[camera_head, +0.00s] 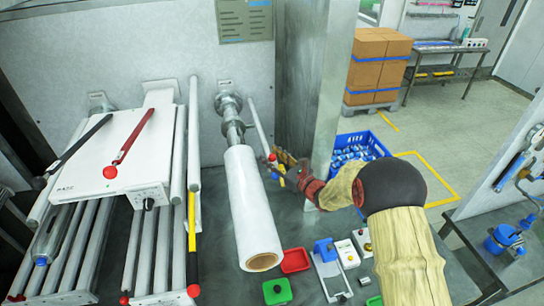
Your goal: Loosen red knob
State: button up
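A small red knob (272,157) sits at the lower end of a thin pale rod (259,128), just right of the white film roll (252,210). My gripper (282,168) is right beside this knob and partly overlaps it in the picture. The fingers are small and dark here, and I cannot tell whether they touch the knob or are open or shut. My arm reaches in from the lower right. Another red knob (110,172) ends the red lever (134,137) on the white machine (125,165) at left. More red knobs (193,290) show at the bottom left.
The film roll hangs close to the left of my gripper. A metal post (318,90) rises behind it. A blue crate (360,147) stands to the right. Red (295,260) and green (277,291) trays and small devices (348,253) lie on the dark table below.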

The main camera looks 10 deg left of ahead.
grip_shut()
dwell(0.5)
